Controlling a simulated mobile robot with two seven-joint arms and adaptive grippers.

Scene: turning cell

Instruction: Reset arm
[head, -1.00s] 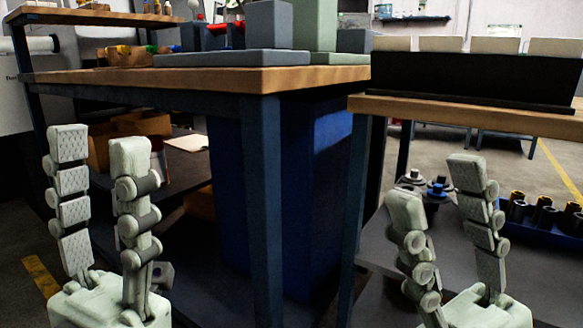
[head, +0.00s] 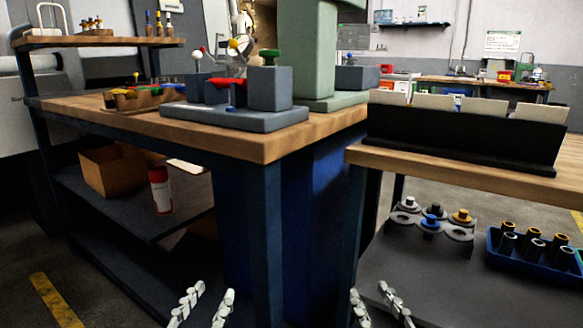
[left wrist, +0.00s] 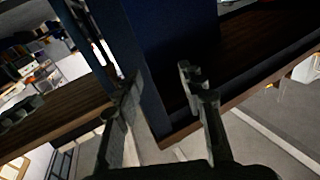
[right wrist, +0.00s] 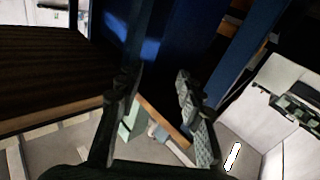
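My left gripper (head: 206,303) is low in the head view, in front of the workbench's near corner, with its two fingers apart and nothing between them. It also shows open and empty in the left wrist view (left wrist: 160,95). My right gripper (head: 384,302) is low in the head view, in front of the right-hand table, with its fingers apart and nothing between them. It is open and empty in the right wrist view (right wrist: 158,90) too. Both grippers are clear of any object. The lower parts of both are cut off by the head view's bottom edge.
The wooden workbench (head: 225,143) carries a grey fixture (head: 235,117). The right table (head: 470,178) holds a black file holder (head: 460,137). A blue tray (head: 535,264) of cylinders stands on its lower shelf. A cardboard box (head: 110,170) and a red-white can (head: 160,189) are on the left lower shelf.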

